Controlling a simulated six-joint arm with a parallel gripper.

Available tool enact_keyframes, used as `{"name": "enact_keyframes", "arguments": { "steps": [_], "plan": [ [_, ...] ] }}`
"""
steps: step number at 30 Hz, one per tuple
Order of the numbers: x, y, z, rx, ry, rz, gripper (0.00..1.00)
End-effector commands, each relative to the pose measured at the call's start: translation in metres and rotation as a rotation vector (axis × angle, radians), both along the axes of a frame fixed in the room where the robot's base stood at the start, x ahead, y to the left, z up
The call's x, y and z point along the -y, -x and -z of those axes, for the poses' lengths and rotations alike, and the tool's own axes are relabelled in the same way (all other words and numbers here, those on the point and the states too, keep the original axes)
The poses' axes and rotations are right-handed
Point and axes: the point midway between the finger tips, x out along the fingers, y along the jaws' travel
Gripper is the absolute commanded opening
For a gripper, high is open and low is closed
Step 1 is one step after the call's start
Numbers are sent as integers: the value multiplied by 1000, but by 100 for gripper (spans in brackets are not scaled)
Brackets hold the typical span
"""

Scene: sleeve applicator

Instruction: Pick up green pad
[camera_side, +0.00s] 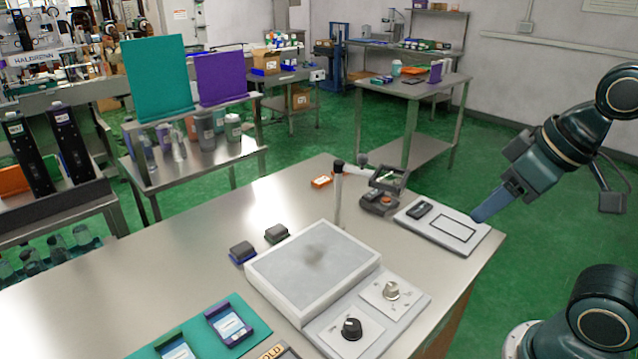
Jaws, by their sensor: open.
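A small dark block with a green base (277,235), which looks like the green pad, sits on the steel table behind the white box-shaped unit. A similar dark block with a blue base (242,254) stands just to its left and nearer. My gripper (479,217) is at the right, pointing down and left, over the right end of a light plate with a dark rectangular outline (460,229). It is far from the green pad and appears empty. Its finger gap cannot be made out from this side.
The white unit (275,283) with two knobs and a thin upright post (338,200) stand between my gripper and the pads. A dark device (379,201) and an orange item (321,181) lie farther back. A teal mat (250,310) lies at the front. The table's left part is clear.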

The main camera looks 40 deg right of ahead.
Motion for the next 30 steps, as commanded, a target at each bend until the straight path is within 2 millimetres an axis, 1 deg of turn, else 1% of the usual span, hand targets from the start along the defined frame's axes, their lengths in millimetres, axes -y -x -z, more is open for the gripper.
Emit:
{"name": "enact_keyframes", "arguments": {
  "steps": [14,16,25,30],
  "plan": [
    [0,0,0,0,0,0,50],
    [0,0,0,0,0,0,58],
    [0,0,0,0,0,-1,58],
    [-2,-8,-5,-6,3,-23,58]
  ]
}}
